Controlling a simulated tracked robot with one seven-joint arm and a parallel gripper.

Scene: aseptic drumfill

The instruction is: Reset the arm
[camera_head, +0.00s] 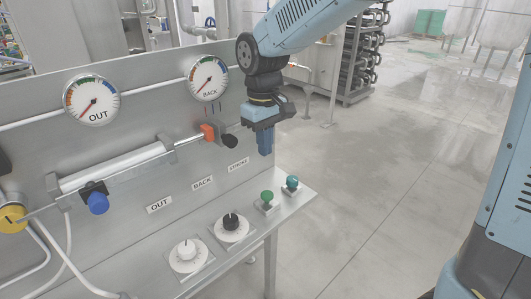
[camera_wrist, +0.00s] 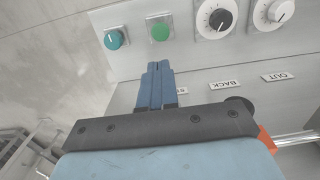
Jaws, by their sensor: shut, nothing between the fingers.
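My gripper (camera_head: 265,142) points down, above the right end of the panel's shelf, with its blue fingers closed together and empty. In the wrist view my gripper (camera_wrist: 157,68) shows its two fingers side by side, with the green button (camera_wrist: 159,31) just beyond the tips in the picture. In the head view the green button (camera_head: 267,197) and the teal button (camera_head: 292,183) stand below my gripper, apart from it. My arm (camera_head: 305,25) reaches in from the upper right.
The panel carries an OUT gauge (camera_head: 91,100), a BACK gauge (camera_head: 208,79), a white knob (camera_head: 187,251), a black knob (camera_head: 232,225), a blue knob (camera_head: 98,202) and an orange block (camera_head: 208,132) on a rod beside my gripper. Open floor (camera_head: 380,180) lies to the right.

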